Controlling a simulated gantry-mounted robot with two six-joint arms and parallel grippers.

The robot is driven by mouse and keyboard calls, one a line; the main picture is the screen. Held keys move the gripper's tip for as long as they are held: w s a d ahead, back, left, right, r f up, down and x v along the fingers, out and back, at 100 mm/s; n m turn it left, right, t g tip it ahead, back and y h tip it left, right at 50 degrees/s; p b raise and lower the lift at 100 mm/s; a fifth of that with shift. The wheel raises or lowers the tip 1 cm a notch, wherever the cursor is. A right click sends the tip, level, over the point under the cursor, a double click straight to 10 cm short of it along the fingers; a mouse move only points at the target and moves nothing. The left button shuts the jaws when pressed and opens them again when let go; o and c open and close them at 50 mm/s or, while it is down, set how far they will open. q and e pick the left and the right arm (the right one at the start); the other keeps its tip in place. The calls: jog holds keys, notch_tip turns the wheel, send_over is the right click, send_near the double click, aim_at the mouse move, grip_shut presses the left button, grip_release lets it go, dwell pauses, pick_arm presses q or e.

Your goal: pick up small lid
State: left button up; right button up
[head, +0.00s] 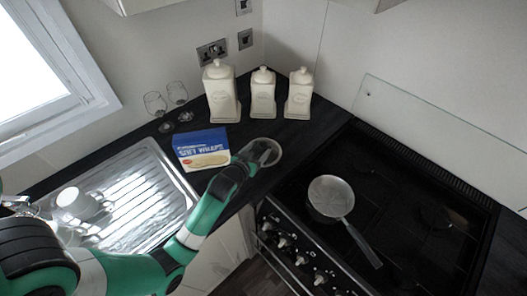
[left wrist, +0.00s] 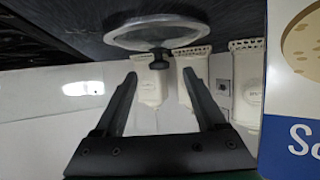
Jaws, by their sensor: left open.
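The small lid (head: 269,144) is a round glass lid with a pale rim, lying on the dark worktop between the box and the hob. In the left wrist view, which is upside down, the lid (left wrist: 157,32) shows with its dark knob (left wrist: 160,58) pointing away from the worktop. My left gripper (head: 249,160) is over the near side of the lid in the head view and hides part of it. In the left wrist view its fingers (left wrist: 159,76) are apart and empty, with the knob in line with the gap just beyond the tips. My right gripper is not in view.
A pan (head: 330,198) sits on the black hob (head: 420,215) to the right. Two glasses (head: 156,103) and the steel sink drainer (head: 140,190) are left.

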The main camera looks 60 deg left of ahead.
aim_at(262, 147)
pick_arm(q)
jog(key=shift+x, duration=2.75)
jog(key=shift+d, duration=0.1)
grip_shut()
